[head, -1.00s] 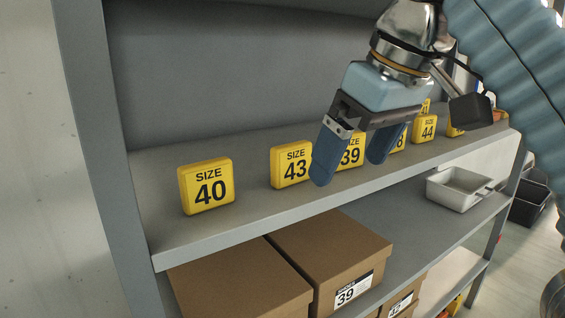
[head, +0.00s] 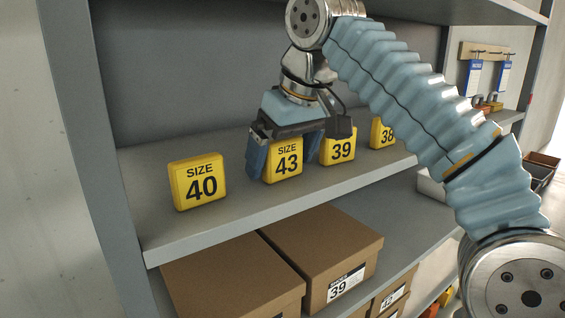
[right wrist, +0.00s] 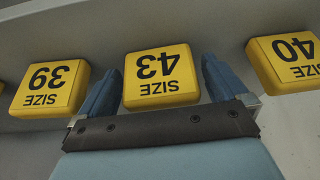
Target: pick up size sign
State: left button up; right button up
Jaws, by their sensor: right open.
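Yellow size signs stand in a row on the grey shelf (head: 225,215). The size 43 sign (head: 287,160) is between the two blue fingers of my right gripper (head: 284,155). In the right wrist view the size 43 sign (right wrist: 158,80) appears upside down, with one finger at each side and small gaps. My right gripper (right wrist: 160,90) is open. The size 40 sign (head: 198,182) stands to the left. The size 39 sign (head: 340,150) and size 38 sign (head: 383,133) stand to the right, the 38 partly behind my arm. My left gripper is not seen.
Cardboard boxes (head: 318,250) sit on the lower shelf, one labelled 39. A grey upright (head: 75,150) bounds the shelf on the left. A pale bin (head: 430,188) is partly hidden by my right arm. Blue-and-white tags (head: 474,77) hang at the far right.

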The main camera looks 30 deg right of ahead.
jog(key=shift+f, duration=0.15)
jog(key=c, duration=1)
